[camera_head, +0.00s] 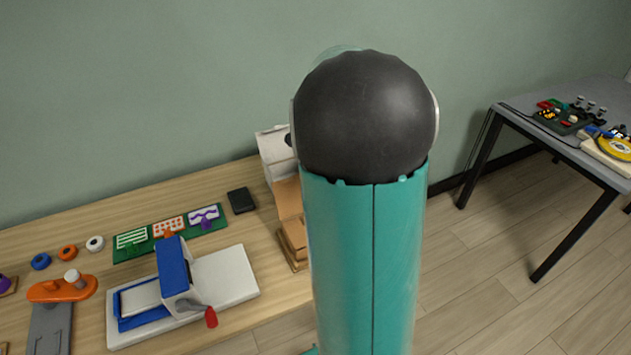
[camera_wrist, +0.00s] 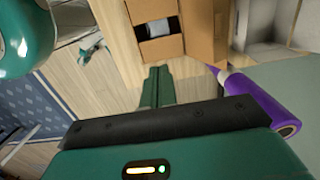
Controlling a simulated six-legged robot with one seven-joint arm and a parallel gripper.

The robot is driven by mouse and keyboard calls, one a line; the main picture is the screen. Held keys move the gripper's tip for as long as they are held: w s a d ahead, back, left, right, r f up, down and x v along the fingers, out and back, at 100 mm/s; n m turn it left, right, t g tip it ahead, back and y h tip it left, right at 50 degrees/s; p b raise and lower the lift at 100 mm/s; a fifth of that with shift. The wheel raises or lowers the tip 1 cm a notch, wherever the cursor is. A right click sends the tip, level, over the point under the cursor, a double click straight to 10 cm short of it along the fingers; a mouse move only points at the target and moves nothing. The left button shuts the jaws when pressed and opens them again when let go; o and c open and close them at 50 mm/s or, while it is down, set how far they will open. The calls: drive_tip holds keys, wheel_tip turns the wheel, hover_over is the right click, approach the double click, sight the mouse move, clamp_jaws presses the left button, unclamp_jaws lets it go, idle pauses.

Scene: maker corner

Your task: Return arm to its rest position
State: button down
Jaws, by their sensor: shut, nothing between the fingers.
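My gripper (camera_wrist: 158,72) shows in the wrist view as two green fingers side by side, shut with nothing between them. It points toward an open cardboard box (camera_wrist: 192,52); I cannot tell how far away that is. In the head view, my teal arm with a black rounded joint stands upright across the middle. It hides part of the workbench's right end and the wall, and my gripper does not show there.
The wooden workbench (camera_head: 135,198) holds a white-and-blue machine (camera_head: 228,277), a green board with cards (camera_head: 180,232), an orange tool (camera_head: 60,290), a black block (camera_head: 241,200) and cardboard (camera_head: 290,200) beside my arm. A purple cylinder (camera_wrist: 260,105) lies near my wrist's right side. A grey table (camera_head: 560,140) stands right.

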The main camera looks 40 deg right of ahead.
drive_tip(key=shift+r, duration=0.2)
drive_tip(key=s+a+r+n+t, duration=0.1)
drive_tip(key=s+a+r+n, duration=0.2)
drive_tip(key=a+n, duration=0.4)
drive_tip(key=s+a+r+n+t, duration=0.2)
drive_tip(key=s+a+r+n, duration=0.2)
drive_tip(key=a+n, duration=0.3)
drive_tip(key=s+a+r+n+t+h, duration=0.1)
drive_tip(key=s+a+r+n+t, duration=0.1)
drive_tip(key=a+n, duration=0.5)
drive_tip(key=s+a+r, duration=0.1)
drive_tip(key=s+a, duration=0.1)
drive_tip(key=a, duration=0.4)
drive_tip(key=shift+a+r, duration=0.2)
drive_tip(key=shift+a, duration=0.15)
